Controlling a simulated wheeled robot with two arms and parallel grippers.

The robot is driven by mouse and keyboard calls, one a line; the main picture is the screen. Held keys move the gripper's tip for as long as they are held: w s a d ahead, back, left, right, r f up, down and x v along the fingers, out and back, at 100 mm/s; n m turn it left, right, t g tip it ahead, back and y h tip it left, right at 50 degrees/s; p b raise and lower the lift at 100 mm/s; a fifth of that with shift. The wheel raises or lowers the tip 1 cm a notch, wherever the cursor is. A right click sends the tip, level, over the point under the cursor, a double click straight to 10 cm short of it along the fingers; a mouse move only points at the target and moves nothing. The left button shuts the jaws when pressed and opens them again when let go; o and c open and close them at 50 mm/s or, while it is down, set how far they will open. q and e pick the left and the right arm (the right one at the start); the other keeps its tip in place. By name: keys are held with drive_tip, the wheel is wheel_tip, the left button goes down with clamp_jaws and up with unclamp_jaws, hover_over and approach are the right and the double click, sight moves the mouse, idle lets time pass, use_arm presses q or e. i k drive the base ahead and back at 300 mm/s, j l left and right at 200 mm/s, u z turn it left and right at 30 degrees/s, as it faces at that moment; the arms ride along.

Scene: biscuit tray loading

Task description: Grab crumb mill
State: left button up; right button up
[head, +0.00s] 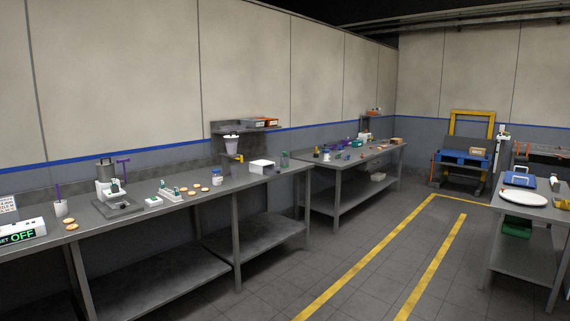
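No thing in the head view is labelled as the crumb mill. A small machine (106,186) with a white body, a grey cylinder on top and a dark base plate stands upright on the near left bench (200,250); it looks most like a mill. A purple T-shaped handle (123,162) shows at its right side. A clear funnel-like hopper (231,143) sits at the wall shelf further right, with a yellow part below it. Neither of my grippers is in view.
Biscuits (205,189), small white devices, a jar (217,178) and a white box (262,167) stand along the near bench. A second bench (345,172) stands behind it. Another table (519,211) stands at right. The floor with yellow lines (385,250) between is clear.

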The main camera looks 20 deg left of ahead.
sight(284, 162)
drive_tip(key=i, duration=3.85)
drive_tip(key=i+u, duration=0.2)
drive_tip(key=i, duration=0.55)
drive_tip(key=i+l+u, duration=0.2)
drive_tip(key=i, duration=0.5)
drive_tip(key=i+l+u, duration=0.1)
drive_tip(key=i+u, duration=0.3)
drive_tip(key=i+l+u, duration=0.2)
drive_tip(key=u, duration=0.25)
drive_tip(key=i+l+u, duration=0.5)
drive_tip(key=l+u, duration=0.2)
drive_tip(key=u, duration=0.15)
